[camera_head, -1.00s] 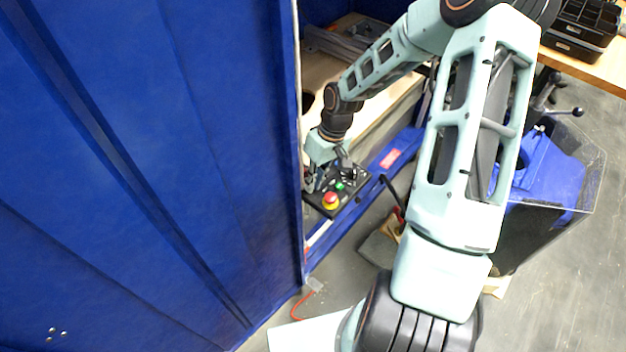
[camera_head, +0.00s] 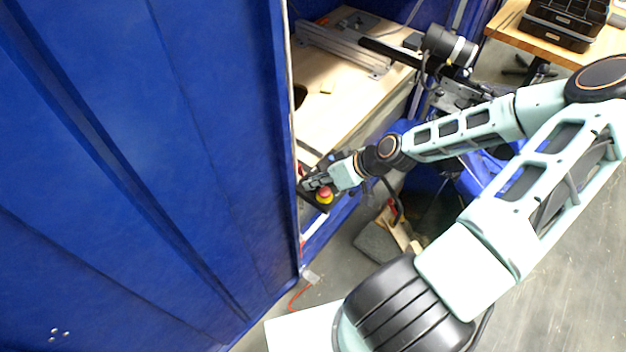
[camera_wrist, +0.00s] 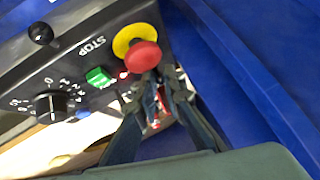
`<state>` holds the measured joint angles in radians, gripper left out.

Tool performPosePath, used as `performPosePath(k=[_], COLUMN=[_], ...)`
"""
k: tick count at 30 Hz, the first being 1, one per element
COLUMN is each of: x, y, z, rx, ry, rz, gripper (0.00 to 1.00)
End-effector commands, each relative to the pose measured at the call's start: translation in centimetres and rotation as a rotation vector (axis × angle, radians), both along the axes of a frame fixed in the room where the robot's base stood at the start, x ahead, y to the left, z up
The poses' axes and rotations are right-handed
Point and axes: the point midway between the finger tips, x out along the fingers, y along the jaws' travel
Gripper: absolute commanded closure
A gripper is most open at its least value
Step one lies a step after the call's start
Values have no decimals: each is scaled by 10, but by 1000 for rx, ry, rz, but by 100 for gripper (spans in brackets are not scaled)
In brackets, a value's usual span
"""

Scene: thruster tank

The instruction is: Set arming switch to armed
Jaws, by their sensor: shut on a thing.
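The black control panel (camera_wrist: 75,58) hangs by the blue enclosure and fills the upper left of the wrist view. My gripper (camera_wrist: 158,88) is at the panel's lower edge, just below the red stop button (camera_wrist: 143,55) with its yellow collar. Its fingers are closed together around a small part, most likely the arming switch, with red showing between them; the switch itself is mostly hidden, so its position cannot be told. A small red light glows beside the fingertips. In the head view my gripper (camera_head: 312,183) reaches the panel from the right, next to the stop button (camera_head: 324,194).
The panel also carries a green button (camera_wrist: 98,77), a black rotary dial (camera_wrist: 50,104) and a black ball-topped lever (camera_wrist: 40,33). A tall blue wall (camera_head: 150,170) stands close on the left. A wooden bench (camera_head: 345,105) lies behind the panel.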

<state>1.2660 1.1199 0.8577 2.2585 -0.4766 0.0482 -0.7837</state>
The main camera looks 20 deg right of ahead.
Motion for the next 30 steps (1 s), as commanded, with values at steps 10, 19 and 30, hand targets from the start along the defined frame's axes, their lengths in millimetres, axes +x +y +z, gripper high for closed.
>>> performPosePath(k=[10, 19, 30], x=[-1, -2, -2], y=[1, 1, 0], z=[0, -1, -1], rx=[26, 26, 25], ry=[-33, -32, -32], rz=[3, 4, 2], gripper=[100, 100, 75])
